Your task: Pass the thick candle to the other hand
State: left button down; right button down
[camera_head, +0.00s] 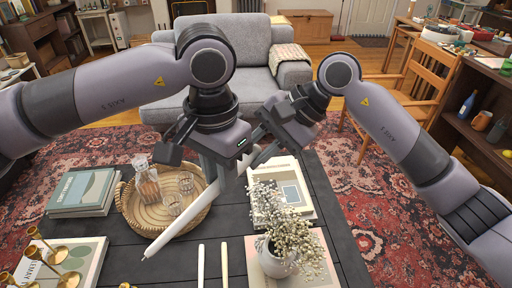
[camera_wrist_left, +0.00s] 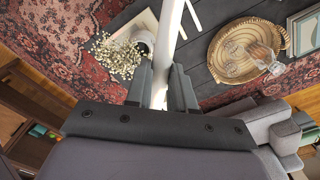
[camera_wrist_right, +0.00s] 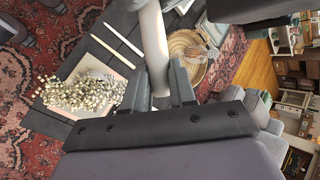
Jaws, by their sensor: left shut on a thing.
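The thick candle (camera_head: 180,227) is a long white stick held slanting above the dark table, its thin end at lower left. My left gripper (camera_head: 195,155) is shut on it; in the left wrist view the candle (camera_wrist_left: 173,35) runs between the fingers. My right gripper (camera_head: 258,153) is close by on the right. In the right wrist view the candle (camera_wrist_right: 153,40) passes between the right fingers (camera_wrist_right: 160,95), but I cannot tell whether they grip it. In the head view the left gripper hides part of the candle.
The dark table (camera_head: 120,255) holds a woven tray (camera_head: 130,213) with a decanter and glasses, books (camera_head: 82,193), brass holders (camera_head: 62,252) and a vase of white flowers (camera_head: 275,260). Two thinner white candles (camera_head: 201,268) lie at the front. A grey armchair (camera_head: 255,50) stands behind.

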pick_arm(q)
jog(key=c, duration=0.9)
grip_release()
